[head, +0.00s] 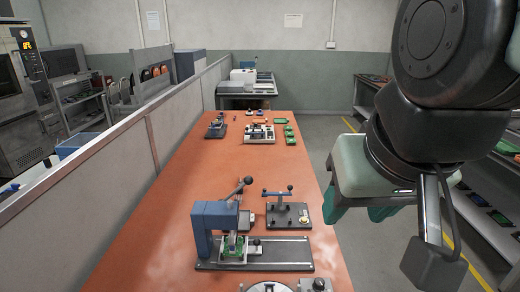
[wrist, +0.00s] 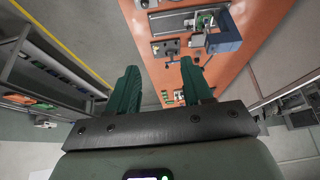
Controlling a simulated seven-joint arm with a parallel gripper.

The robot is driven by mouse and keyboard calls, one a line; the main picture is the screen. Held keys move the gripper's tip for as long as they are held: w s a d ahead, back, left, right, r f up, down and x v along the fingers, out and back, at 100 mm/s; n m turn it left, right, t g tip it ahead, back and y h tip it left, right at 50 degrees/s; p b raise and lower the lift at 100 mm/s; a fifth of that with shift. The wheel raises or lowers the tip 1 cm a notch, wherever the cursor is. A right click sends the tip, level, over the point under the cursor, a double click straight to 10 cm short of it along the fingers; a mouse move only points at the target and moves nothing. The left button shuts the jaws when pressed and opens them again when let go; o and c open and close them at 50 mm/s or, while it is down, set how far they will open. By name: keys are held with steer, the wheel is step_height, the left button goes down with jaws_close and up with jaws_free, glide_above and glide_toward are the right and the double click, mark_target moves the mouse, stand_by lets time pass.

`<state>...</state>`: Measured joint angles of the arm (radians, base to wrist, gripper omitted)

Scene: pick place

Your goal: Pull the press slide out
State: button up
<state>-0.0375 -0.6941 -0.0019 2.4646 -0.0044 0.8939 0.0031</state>
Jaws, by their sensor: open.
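The blue press (head: 208,222) stands on the near part of the orange table, with a black lever rising behind it. The press slide (head: 233,246) carries a green board and sits at the press opening, with a small dark knob on its right. A grey rail plate (head: 285,252) runs right from it. In the wrist view, the press (wrist: 226,36) and its slide (wrist: 205,20) are at the upper right, upside down. My gripper (head: 362,212) hangs right of the table, apart from the press. Its green fingers (wrist: 160,72) are spread and empty.
A toggle fixture (head: 287,212) stands just behind the rail. A round metal device (head: 268,287) is at the near edge. Farther back are another fixture (head: 258,133) and several green boards (head: 290,134). A grey partition (head: 165,120) borders the table's left. The table's middle is clear.

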steer(key=w+a+g, duration=0.1)
steer(key=w+a, duration=0.1)
steer(key=w, duration=0.7)
steer(key=m+g+y, duration=0.2)
steer(key=m+g, duration=0.1)
steer(key=g, duration=0.1)
glide_above(257, 240)
steer(key=d, duration=0.2)
step_height(257, 240, down, 29)
steer(key=f, duration=0.3)
steer(key=a+f, duration=0.1)
steer(key=f, duration=0.7)
steer(key=shift+a, duration=0.35)
jaws_close()
